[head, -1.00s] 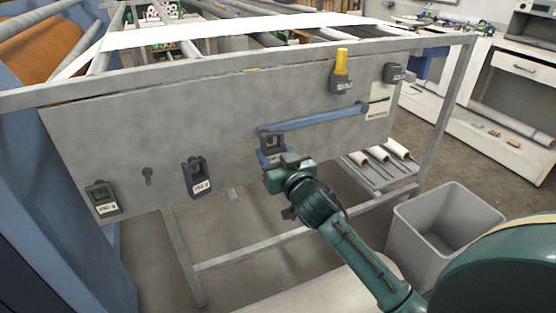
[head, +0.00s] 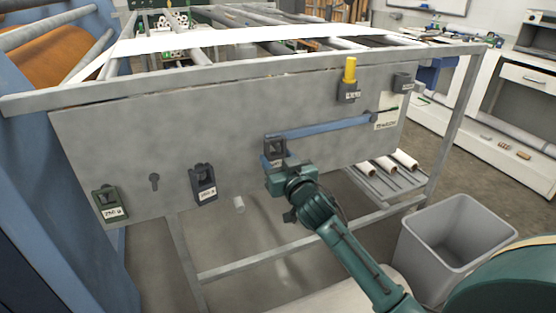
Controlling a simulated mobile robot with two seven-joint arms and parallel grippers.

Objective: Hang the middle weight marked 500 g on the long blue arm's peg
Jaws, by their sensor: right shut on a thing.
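The long blue arm (head: 325,127) runs along the grey panel from a pivot at its right to its left end. A dark weight (head: 275,145) with a slot-like opening is at the arm's left end. Its label is mostly covered by my gripper, so I cannot read it. My right gripper (head: 281,174) comes from below and is shut on the lower part of this weight. The peg is hidden behind the weight, and I cannot tell whether the weight rests on it. My left gripper is not in view.
Other labelled weights hang on the panel: a green one (head: 108,203), a dark one (head: 203,182), one under a yellow piece (head: 348,91) and one at upper right (head: 403,82). A grey bin (head: 455,235) stands at lower right.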

